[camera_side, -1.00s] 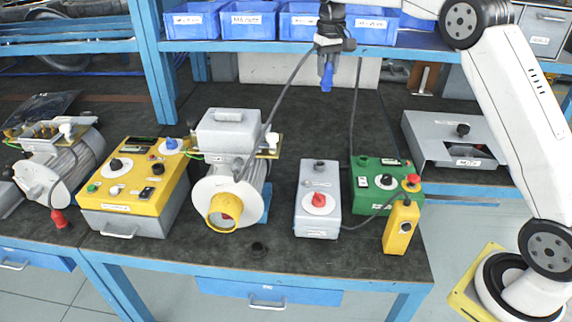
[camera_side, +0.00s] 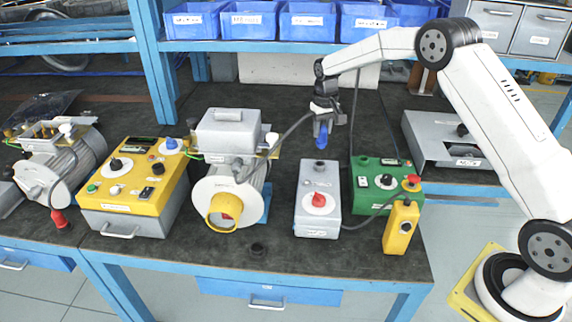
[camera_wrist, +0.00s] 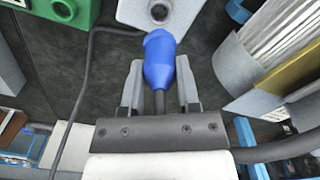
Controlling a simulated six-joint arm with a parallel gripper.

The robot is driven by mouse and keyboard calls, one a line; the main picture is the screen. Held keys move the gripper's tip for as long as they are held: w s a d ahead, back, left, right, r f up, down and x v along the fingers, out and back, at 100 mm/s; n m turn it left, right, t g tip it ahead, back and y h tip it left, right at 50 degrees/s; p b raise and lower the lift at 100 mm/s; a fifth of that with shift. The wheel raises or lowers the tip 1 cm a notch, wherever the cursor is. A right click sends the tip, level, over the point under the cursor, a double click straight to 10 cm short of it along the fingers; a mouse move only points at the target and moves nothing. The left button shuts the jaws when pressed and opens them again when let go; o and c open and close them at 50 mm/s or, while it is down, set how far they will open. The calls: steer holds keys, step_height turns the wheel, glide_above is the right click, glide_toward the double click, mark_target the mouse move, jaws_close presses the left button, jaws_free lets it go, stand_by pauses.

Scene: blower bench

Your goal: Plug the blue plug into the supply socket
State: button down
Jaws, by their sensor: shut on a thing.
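The blue plug (camera_side: 321,136) hangs pointing down below my gripper (camera_side: 323,122), which is shut on it. In the wrist view the plug (camera_wrist: 160,58) lies between the two grey fingers of my gripper (camera_wrist: 160,88), with its dark cable running back between them. The supply socket appears to be the dark round fitting (camera_side: 319,167) on top of the grey box (camera_side: 318,205) with a red knob. In the side view the plug is above and apart from this fitting. The wrist view shows the socket (camera_wrist: 159,11) just beyond the plug's tip.
The blower (camera_side: 231,170) stands left of the grey box, with the plug's cable arching toward it. A green box (camera_side: 378,180) stands close on the right, with a yellow pendant (camera_side: 400,228) in front. A yellow control box (camera_side: 135,187) is farther left.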

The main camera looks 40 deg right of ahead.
mark_target(321, 147)
steer(key=shift+n, duration=0.3)
steer(key=shift+f, duration=2.4)
steer(key=shift+f, duration=1.35)
stand_by(1.3)
steer(key=shift+c, duration=1.3)
jaws_free()
steer(key=shift+r, duration=0.15)
steer(key=shift+s+r, duration=0.1)
steer(key=shift+r, duration=3.75)
steer(key=shift+a, duration=0.1)
